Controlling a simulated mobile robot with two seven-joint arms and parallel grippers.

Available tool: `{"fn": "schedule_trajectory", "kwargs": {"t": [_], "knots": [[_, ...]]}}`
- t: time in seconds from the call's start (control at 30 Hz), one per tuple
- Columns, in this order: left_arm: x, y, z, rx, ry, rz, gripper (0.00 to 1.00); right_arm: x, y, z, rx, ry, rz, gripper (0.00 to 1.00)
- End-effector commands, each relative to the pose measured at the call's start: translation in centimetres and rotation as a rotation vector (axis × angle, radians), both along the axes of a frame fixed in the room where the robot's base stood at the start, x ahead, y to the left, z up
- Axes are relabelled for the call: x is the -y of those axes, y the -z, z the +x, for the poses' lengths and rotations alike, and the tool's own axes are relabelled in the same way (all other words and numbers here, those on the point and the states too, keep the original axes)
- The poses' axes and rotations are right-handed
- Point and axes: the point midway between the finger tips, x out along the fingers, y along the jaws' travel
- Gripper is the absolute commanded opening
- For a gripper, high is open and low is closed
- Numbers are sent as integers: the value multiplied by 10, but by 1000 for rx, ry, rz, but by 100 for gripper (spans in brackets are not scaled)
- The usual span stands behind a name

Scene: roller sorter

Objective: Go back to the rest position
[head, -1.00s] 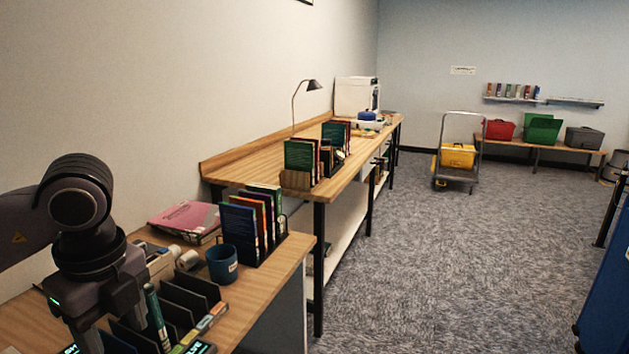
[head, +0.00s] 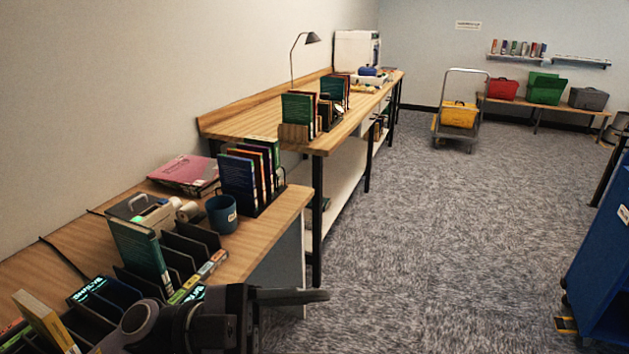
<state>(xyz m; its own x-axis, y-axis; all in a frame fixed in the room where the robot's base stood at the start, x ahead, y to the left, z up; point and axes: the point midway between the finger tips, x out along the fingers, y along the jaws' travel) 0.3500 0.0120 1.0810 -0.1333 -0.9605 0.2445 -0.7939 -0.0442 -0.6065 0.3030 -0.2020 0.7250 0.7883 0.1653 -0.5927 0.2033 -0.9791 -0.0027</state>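My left gripper (head: 318,296) is low in the head view, in front of the near desk's right end, with its fingers pointing right. The fingers overlap from this side, so their opening cannot be told. Nothing shows between them. The gripper is apart from the dark green book (head: 141,252), which stands tilted in the black slotted sorter (head: 192,243). My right gripper is out of view.
The near desk (head: 262,232) holds a blue mug (head: 221,214), a rack of upright books (head: 240,180) and pink folders (head: 185,172). A blue cart (head: 600,260) stands at right. The carpet between is clear. A trolley (head: 460,128) stands farther back.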

Motion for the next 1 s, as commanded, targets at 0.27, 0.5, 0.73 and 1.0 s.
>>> {"fn": "schedule_trajectory", "kwargs": {"t": [0.27,0.5,0.73,1.0], "knots": [[-46,44,64,-292,-558,-306,55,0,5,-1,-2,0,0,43],[-115,166,80,-624,-1068,-222,55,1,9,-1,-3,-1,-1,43],[-169,302,17,-967,-1389,92,55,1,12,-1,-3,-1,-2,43],[-190,365,-45,-1158,-1470,321,55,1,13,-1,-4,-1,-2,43]]}}
